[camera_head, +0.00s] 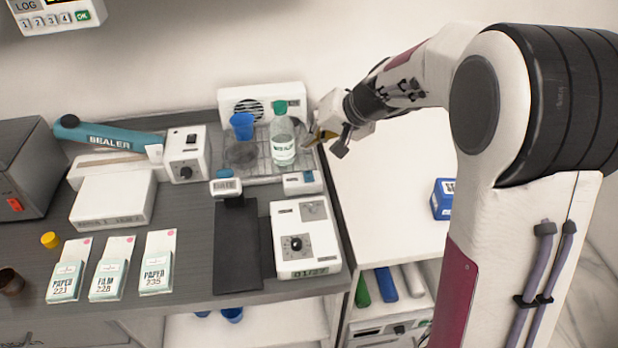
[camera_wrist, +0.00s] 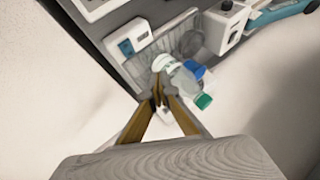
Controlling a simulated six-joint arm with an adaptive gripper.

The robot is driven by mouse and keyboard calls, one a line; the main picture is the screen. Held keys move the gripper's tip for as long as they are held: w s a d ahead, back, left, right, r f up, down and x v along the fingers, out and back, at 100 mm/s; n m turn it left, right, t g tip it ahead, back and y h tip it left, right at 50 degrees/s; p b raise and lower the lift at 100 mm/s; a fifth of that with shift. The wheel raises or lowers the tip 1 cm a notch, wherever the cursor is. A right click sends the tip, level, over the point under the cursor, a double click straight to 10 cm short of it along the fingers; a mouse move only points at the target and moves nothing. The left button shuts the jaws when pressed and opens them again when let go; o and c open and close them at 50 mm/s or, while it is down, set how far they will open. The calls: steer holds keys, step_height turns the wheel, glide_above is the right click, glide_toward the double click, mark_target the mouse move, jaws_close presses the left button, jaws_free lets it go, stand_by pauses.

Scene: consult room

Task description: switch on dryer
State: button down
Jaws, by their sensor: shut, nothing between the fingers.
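The dryer appears to be the white unit with a round dark grille (camera_head: 250,108) at the back of the bench, with a wire rack (camera_head: 262,166) in front. A small white box with a blue part (camera_head: 303,182) sits at the rack's front right; it also shows in the wrist view (camera_wrist: 127,48). I cannot tell which part is the dryer's switch. My gripper (camera_head: 309,142) is shut and empty, just right of the clear bottle with a green cap (camera_head: 284,150). In the wrist view its fingertips (camera_wrist: 157,92) overlap the bottle's edge; contact is unclear.
A blue cup (camera_head: 242,126) stands on the rack, left of the bottle. A white box with a dark knob (camera_head: 185,155) and a teal sealer (camera_head: 110,137) are farther left. A white dial unit (camera_head: 305,240) is at the front. The lower white surface (camera_head: 385,185) at right is mostly clear.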

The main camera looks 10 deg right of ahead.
mark_target(311, 178)
steer(key=shift+s+f, duration=0.15)
steer(key=shift+f, duration=1.05)
steer(key=shift+s+f, duration=0.2)
steer(key=shift+f, duration=1)
steer(key=shift+s+f, duration=0.15)
steer(key=shift+f, duration=1.05)
steer(key=shift+f, duration=0.7)
steer(key=shift+r, duration=0.15)
steer(key=shift+r, duration=0.6)
steer(key=shift+r, duration=0.1)
steer(key=shift+w+r, duration=0.2)
steer(key=shift+r, duration=1)
steer(key=shift+w+r, duration=0.15)
steer(key=shift+r, duration=1)
